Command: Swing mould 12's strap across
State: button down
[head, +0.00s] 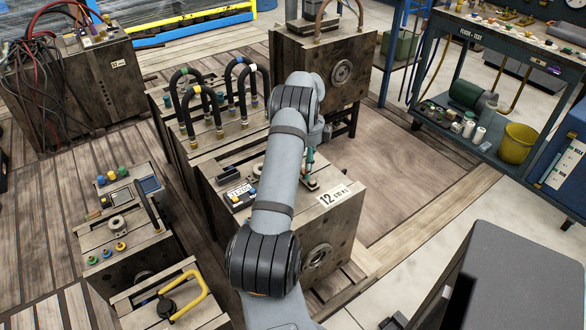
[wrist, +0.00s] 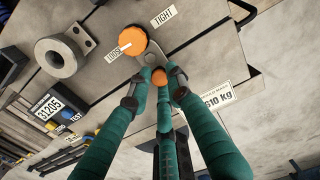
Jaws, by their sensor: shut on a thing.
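Mould 12 (head: 345,225) is a worn metal block with a "12" plate, partly hidden behind my arm in the head view. In the wrist view its strap (wrist: 151,54) is a short grey metal piece, running from a large orange cap (wrist: 133,36) to a small orange knob (wrist: 158,76). The cap's white mark points towards the "LOOSE" label. My gripper (wrist: 159,83) has green fingers with dark tips, shut around the small knob at the strap's near end. In the head view my gripper (head: 310,165) is small and mostly hidden by my arm.
A grey ring fitting (wrist: 62,55) and a "31205" box (wrist: 46,107) sit left of the strap. A seam between mould halves runs near it. Moulds with upright black hoses (head: 198,105) stand behind mould 12. Open floor (head: 400,175) lies to its right.

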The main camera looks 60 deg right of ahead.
jog(key=shift+s, duration=0.15)
jog(key=c, duration=1.6)
grip_release()
jog(key=shift+r, duration=0.15)
notch_tip(320, 180, up, 12)
jog(key=shift+f, duration=0.1)
jog(key=shift+f, duration=0.1)
notch_tip(320, 180, down, 12)
jog(key=shift+r, duration=0.1)
jog(key=shift+w, duration=0.2)
